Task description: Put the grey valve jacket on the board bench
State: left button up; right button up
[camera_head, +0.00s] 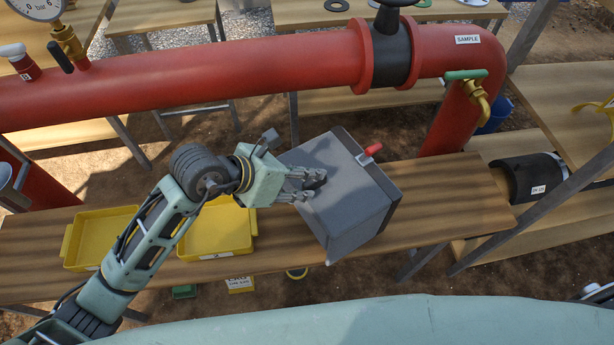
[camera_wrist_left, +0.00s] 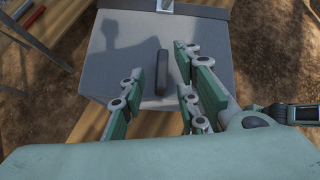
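A grey box-shaped cover with a red latch, which looks like the grey valve jacket (camera_head: 347,212), is at the wooden bench (camera_head: 455,200) in the middle of the head view. Its lower corner reaches past the bench's near edge; I cannot tell whether it rests on the top. My left gripper (camera_head: 312,184) is at its left face. In the left wrist view, a dark upright handle (camera_wrist_left: 161,72) on the jacket's face (camera_wrist_left: 110,60) shows between the two spread fingers. Neither finger visibly touches it. The right gripper is not in view.
Two yellow trays (camera_head: 100,235) (camera_head: 225,228) sit on the bench left of the jacket. A thick red pipe (camera_head: 220,75) with a black valve (camera_head: 390,45) runs across behind. A dark curved labelled shell (camera_head: 530,178) lies on a shelf at right. The bench is clear right of the jacket.

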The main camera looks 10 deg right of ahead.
pick_arm(q)
jog(key=b+v, duration=0.1)
jog(key=v, duration=0.9)
